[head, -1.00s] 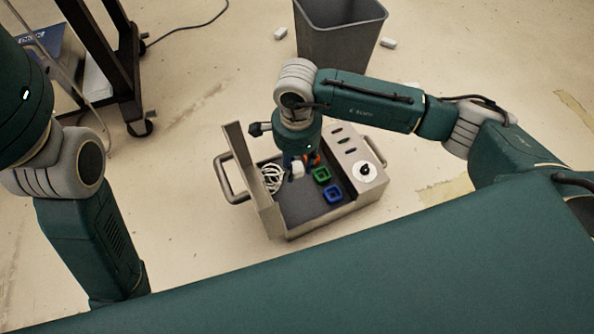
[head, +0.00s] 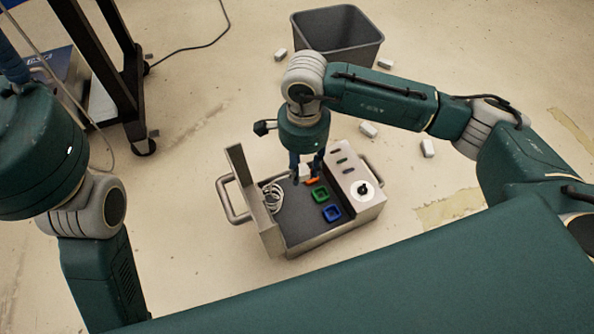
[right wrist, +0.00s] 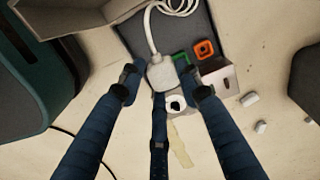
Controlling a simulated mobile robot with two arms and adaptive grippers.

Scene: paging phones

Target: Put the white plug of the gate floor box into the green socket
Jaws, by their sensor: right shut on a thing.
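My right gripper (head: 306,174) is shut on the white plug (right wrist: 162,73), over the far part of the open grey floor box (head: 322,240). The plug also shows between the fingers in the head view (head: 303,171), and its white cable is attached. The green socket (head: 320,195) lies in the box, apart from the plug. In the right wrist view the green socket (right wrist: 181,58) is partly hidden by the plug and a finger. My left gripper (head: 12,62) shows only partly at the left edge; its fingers' state is unclear.
An orange socket (head: 312,182) and a blue socket (head: 333,213) flank the green one. Coiled white cable (head: 268,200) lies at the box's left, beside its raised lid (head: 252,200). A white dial (head: 364,191) is on the right panel. A bin (head: 340,40) stands behind.

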